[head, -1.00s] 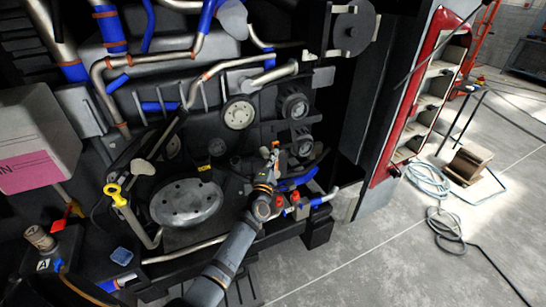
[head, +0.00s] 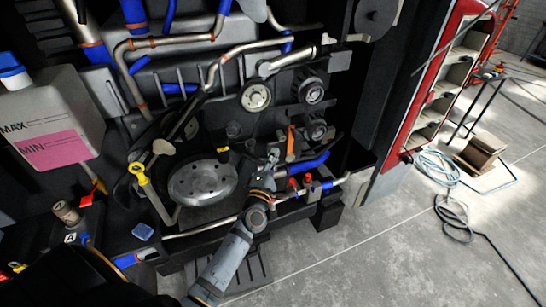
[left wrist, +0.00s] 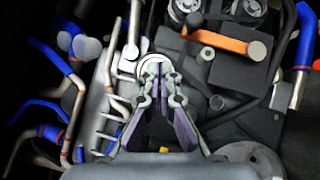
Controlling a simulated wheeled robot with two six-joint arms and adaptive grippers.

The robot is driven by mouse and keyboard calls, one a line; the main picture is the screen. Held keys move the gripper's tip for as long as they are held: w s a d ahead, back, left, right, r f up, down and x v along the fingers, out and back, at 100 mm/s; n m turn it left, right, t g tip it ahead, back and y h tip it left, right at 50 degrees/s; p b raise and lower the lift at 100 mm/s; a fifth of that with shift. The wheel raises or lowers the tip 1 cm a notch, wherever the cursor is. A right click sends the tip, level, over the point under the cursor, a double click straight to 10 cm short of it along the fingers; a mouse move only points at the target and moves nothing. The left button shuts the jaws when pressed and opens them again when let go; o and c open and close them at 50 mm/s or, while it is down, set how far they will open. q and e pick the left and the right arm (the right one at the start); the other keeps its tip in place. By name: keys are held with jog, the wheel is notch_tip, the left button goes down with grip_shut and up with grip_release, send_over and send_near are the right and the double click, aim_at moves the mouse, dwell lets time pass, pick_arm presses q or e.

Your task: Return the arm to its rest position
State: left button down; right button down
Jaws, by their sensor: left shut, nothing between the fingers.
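My left gripper (head: 273,157) is in front of the engine, at the end of the arm that rises from the bottom of the head view. Its fingers are shut with nothing between them. In the left wrist view the gripper (left wrist: 160,72) shows with its fingertips in front of a round pale part, which they partly cover. An orange lever (head: 290,142) stands just right of and above the gripper in the head view, apart from it. The lever shows in the left wrist view as an orange bar (left wrist: 218,39) on a dark block. My right gripper is not in view.
Pipes and blue hoses (head: 310,163) surround the gripper closely. A round metal cover (head: 202,182) and a yellow-handled dipstick (head: 138,174) are left of it. A fluid tank (head: 60,118) hangs further left. Open concrete floor (head: 390,245) lies right, with a coiled hose (head: 437,168).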

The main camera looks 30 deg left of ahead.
pick_arm(q)
jog(key=s+d+f+m+g+h+b, duration=0.1)
jog(key=s+f+m+g, duration=0.3)
jog(key=f, duration=0.9)
jog(key=s+f+m+g+h, duration=0.15)
jog(key=s+f+m, duration=0.4)
jog(key=f, duration=0.75)
jog(key=s+d+f+m+g+h+b, duration=0.1)
jog(key=s+f+m+g, duration=0.35)
jog(key=f, duration=0.85)
jog(key=s+a+f+m+g, duration=0.1)
jog(key=s+f+m+g, duration=0.2)
jog(key=s+f, duration=0.3)
jog(key=s+a+f+m+g+b, duration=0.1)
jog(key=s+f, duration=0.6)
jog(key=s, duration=1)
jog(key=s+a+f+m+g, duration=0.1)
jog(key=s+f+m+g, duration=0.3)
jog(key=s+f, duration=0.3)
jog(key=s+m, duration=0.1)
jog(key=s, duration=0.3)
jog(key=shift+s+a+g+y+b, duration=0.15)
jog(key=shift+s+g+y+b, duration=0.15)
jog(key=shift+s+y, duration=0.05)
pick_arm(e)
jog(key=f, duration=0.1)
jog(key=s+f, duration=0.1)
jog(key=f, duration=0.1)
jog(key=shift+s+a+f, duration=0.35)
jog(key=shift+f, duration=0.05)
